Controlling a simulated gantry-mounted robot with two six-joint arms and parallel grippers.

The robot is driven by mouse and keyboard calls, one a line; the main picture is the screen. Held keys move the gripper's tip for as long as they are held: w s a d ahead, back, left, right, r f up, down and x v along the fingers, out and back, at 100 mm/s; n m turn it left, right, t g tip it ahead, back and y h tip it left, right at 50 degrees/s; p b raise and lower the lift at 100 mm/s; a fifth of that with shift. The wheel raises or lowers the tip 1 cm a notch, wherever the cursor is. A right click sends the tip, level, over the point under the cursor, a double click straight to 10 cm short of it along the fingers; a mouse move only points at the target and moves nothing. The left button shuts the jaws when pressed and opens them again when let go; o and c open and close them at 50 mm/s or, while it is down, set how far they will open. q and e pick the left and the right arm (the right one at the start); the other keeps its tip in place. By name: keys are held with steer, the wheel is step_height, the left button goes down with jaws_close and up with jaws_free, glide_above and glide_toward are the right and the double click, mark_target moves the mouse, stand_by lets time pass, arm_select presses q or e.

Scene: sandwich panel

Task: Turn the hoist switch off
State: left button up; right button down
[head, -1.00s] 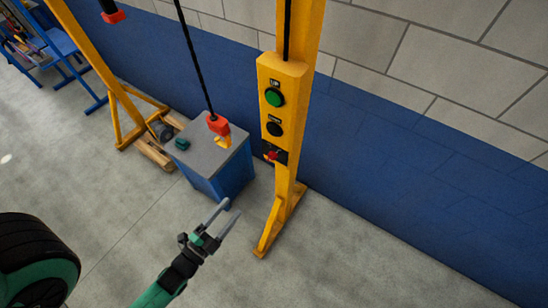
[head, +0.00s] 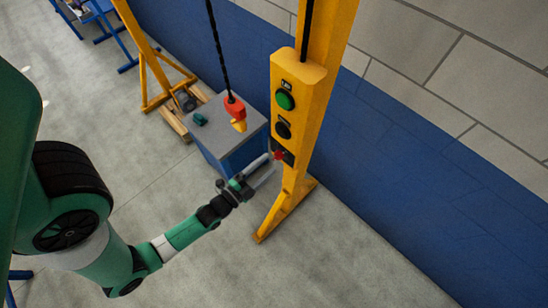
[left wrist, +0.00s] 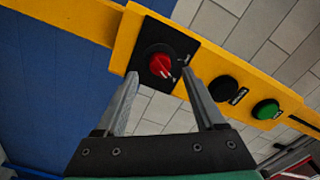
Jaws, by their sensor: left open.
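The hoist switch is a red rotary knob (head: 279,155) on a black plate, low on the yellow panel (head: 300,72) of the post. In the left wrist view the red knob (left wrist: 160,64) shows between and just beyond my fingertips, with its black plate around it. The plate's small white marks are too blurred to read. My left gripper (head: 270,164) is open and empty, its fingers pointing at the knob from the left. The left wrist view also shows its two spread fingers (left wrist: 160,82). I cannot tell whether they touch the plate. My right gripper is out of view.
A green button (head: 285,99) and a black button (head: 283,130) sit above the knob on the panel. A blue cabinet (head: 241,154) with a grey top stands behind my gripper, and a red hook block (head: 235,107) hangs over it. Open floor lies in front.

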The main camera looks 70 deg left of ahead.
mark_target(274, 160)
arm_select(q)
steer(key=x, duration=0.4)
jaws_close()
